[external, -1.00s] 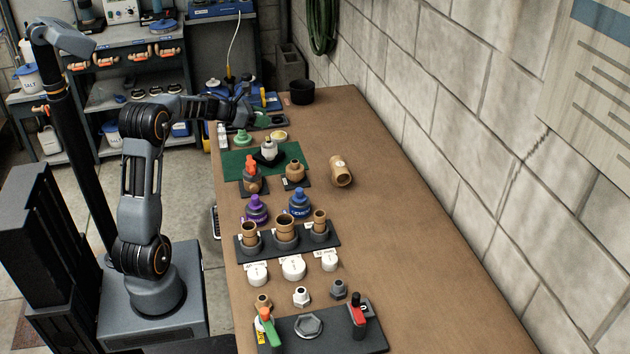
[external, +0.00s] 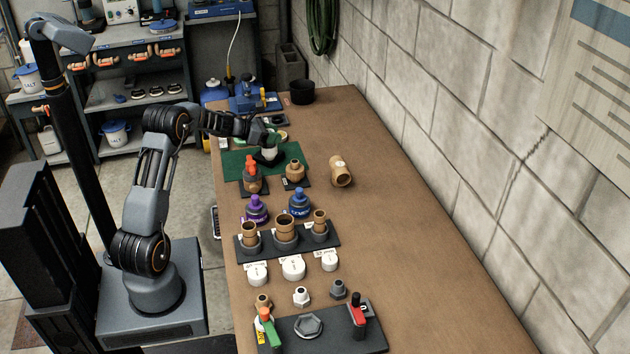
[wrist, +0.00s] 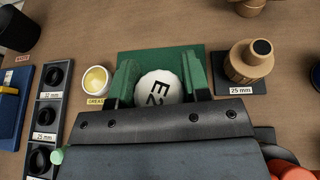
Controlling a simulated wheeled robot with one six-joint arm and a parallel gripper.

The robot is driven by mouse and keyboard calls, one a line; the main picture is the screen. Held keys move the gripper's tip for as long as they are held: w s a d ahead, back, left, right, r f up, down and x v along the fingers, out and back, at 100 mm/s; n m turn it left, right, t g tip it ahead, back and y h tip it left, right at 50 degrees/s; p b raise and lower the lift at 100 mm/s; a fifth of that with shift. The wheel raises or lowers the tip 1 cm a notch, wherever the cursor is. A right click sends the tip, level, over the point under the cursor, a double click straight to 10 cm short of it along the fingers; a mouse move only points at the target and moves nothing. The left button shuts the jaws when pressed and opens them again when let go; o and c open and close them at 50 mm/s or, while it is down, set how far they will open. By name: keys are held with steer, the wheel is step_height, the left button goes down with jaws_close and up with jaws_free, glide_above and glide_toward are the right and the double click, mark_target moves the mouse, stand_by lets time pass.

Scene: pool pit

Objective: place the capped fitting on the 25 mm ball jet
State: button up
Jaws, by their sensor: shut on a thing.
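The white capped fitting (wrist: 158,88), its round top marked with dark letters, is between the two green fingers of my gripper (wrist: 158,84) in the wrist view. My gripper (external: 270,141) is shut on it, over the green mat. In the external view only a pale part of the fitting (external: 268,153) shows below my gripper. I cannot tell whether it still touches its dark rest. The brown ball jet (wrist: 248,62) stands upright on a dark plate labelled 25 mm, to the right of my gripper in the wrist view. It also shows in the external view (external: 294,171).
A grease cup (wrist: 96,78) and a rack (wrist: 45,115) of dark rings are on the left in the wrist view. An orange-topped fitting (external: 251,178) stands beside the ball jet. A brown tee (external: 341,171) lies further right. The bench's right side is clear.

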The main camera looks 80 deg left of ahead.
steer(key=shift+f, duration=0.1)
steer(key=o, duration=0.5)
steer(key=shift+f, duration=0.1)
steer(key=shift+c, duration=0.2)
steer(key=o, duration=0.5)
steer(key=shift+r, duration=0.4)
steer(key=b+v, duration=0.1)
steer(key=v, duration=1.1)
